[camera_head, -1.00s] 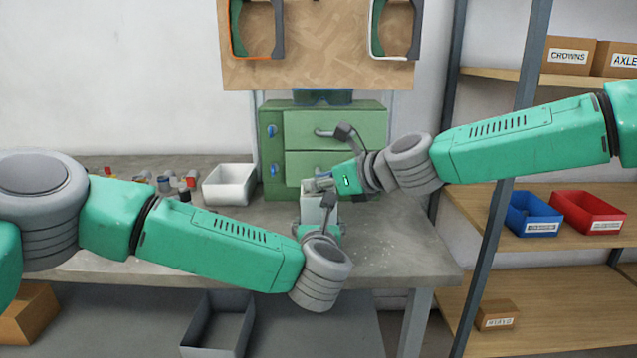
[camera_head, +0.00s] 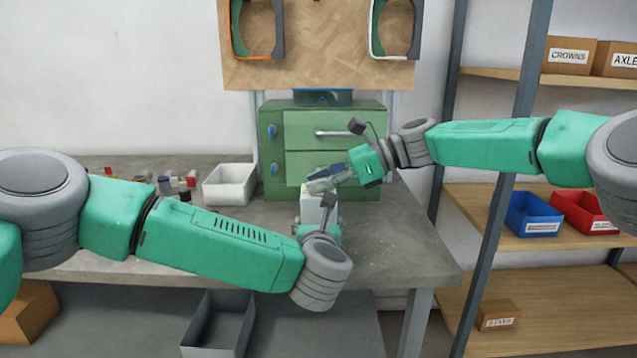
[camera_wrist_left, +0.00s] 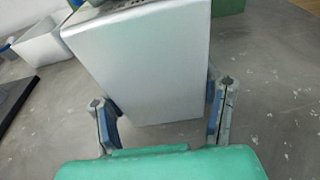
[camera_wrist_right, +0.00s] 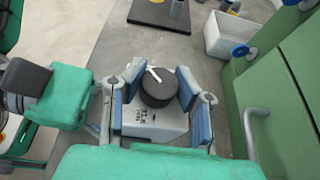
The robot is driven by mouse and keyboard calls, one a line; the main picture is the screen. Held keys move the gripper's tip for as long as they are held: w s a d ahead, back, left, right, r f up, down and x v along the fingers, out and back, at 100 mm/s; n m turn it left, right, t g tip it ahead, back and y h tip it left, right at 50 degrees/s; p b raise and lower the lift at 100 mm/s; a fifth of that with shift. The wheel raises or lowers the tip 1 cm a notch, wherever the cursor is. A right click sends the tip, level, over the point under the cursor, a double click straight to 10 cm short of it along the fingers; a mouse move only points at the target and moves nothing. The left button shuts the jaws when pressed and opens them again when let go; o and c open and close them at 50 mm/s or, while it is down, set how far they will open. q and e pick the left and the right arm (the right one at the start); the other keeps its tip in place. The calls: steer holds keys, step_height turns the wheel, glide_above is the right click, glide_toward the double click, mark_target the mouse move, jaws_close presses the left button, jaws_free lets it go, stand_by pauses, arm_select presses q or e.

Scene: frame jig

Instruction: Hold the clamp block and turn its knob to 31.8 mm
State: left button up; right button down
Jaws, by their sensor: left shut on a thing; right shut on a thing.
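The clamp block (camera_head: 310,211) is a pale grey box standing on the workbench. Its smooth face (camera_wrist_left: 145,65) fills the middle of the left wrist view. My left gripper (camera_wrist_left: 163,112) is shut on the block, one blue-padded finger at each side. The dark round knob (camera_wrist_right: 157,90) with a white pointer sits on top of the block in the right wrist view. My right gripper (camera_wrist_right: 155,103) is shut on the knob from above; it also shows in the head view (camera_head: 322,182). Small dark markings are on the block below the knob, too blurred to read surely.
A green drawer cabinet (camera_head: 350,128) with handles stands close behind the block. A white bin (camera_head: 229,186) and small loose parts (camera_head: 176,184) are to the left on the workbench (camera_head: 400,245). The bench is clear to the right of the block.

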steer(key=shift+w+d+n, duration=0.2)
steer(key=shift+d+n, duration=0.05)
steer(key=shift+n, duration=0.05)
stand_by(0.4)
steer(key=c, duration=1.2)
jaws_free()
steer(key=shift+s+a+g, duration=0.1)
steer(key=shift+g, duration=0.3)
steer(key=v, duration=1.2)
